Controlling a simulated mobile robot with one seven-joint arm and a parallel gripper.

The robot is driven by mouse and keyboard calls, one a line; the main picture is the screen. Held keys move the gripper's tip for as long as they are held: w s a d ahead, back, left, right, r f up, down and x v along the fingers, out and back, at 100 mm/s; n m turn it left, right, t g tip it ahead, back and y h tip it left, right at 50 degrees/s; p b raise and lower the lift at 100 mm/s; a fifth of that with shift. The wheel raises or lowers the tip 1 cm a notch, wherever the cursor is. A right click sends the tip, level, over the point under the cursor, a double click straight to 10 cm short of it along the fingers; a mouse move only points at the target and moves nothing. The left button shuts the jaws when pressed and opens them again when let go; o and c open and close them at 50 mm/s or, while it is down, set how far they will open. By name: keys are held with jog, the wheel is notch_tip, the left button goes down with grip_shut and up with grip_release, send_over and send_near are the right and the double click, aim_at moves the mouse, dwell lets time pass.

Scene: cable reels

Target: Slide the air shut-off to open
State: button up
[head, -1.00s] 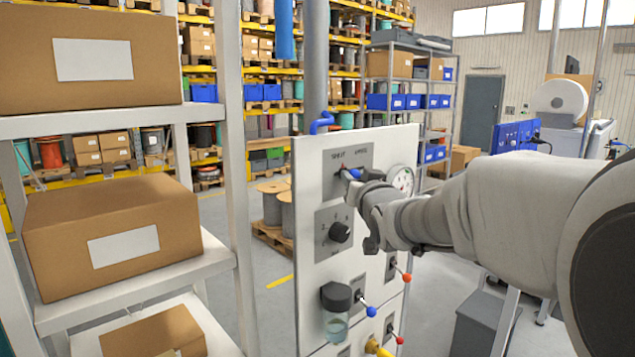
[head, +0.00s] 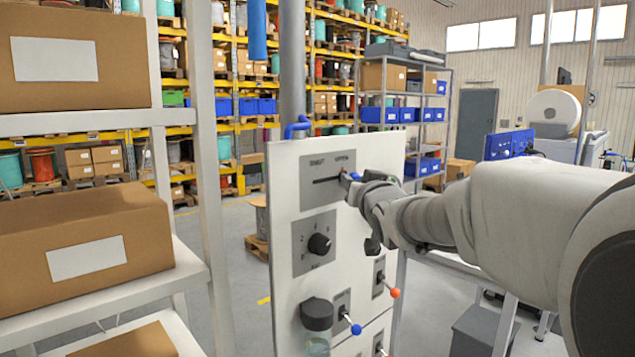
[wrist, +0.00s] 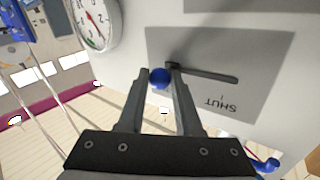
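The air shut-off is a grey plate (head: 322,198) at the top of the white panel, with a dark slot marked SHUT at left and OPEN at right. The plate also shows inverted in the wrist view (wrist: 262,42), with SHUT at right. Its blue slider knob (wrist: 159,78) is at the slot's end away from SHUT, the OPEN end. My gripper (head: 347,177) is at that end in the head view and hides most of the knob. In the wrist view my gripper's fingers close on both sides of the knob.
Below the plate are a black rotary knob (head: 319,244), a filter bowl (head: 317,318) and levers with blue (head: 356,329) and orange (head: 394,293) balls. A gauge (wrist: 92,20) sits beside the plate. A shelf with cartons (head: 85,240) stands close at left.

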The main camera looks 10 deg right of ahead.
jog(key=o, duration=0.5)
jog(key=shift+w+d, duration=0.15)
jog(key=shift+d, duration=0.1)
jog(key=shift+c, duration=0.2)
jog(key=s+b, duration=0.4)
jog(key=s, duration=1.3)
jog(key=shift+s+d, duration=0.25)
jog(key=shift+f, duration=0.1)
jog(key=s+a+f+g, duration=0.1)
jog(key=s+f+g, duration=0.5)
jog(key=s+f, duration=0.3)
jog(key=s+f+n+g, duration=0.1)
jog(key=s+f+g, duration=0.5)
jog(key=f, duration=0.9)
jog(key=s, duration=0.3)
jog(key=shift+s+a+h, duration=0.3)
jog(key=shift+s+a, duration=0.1)
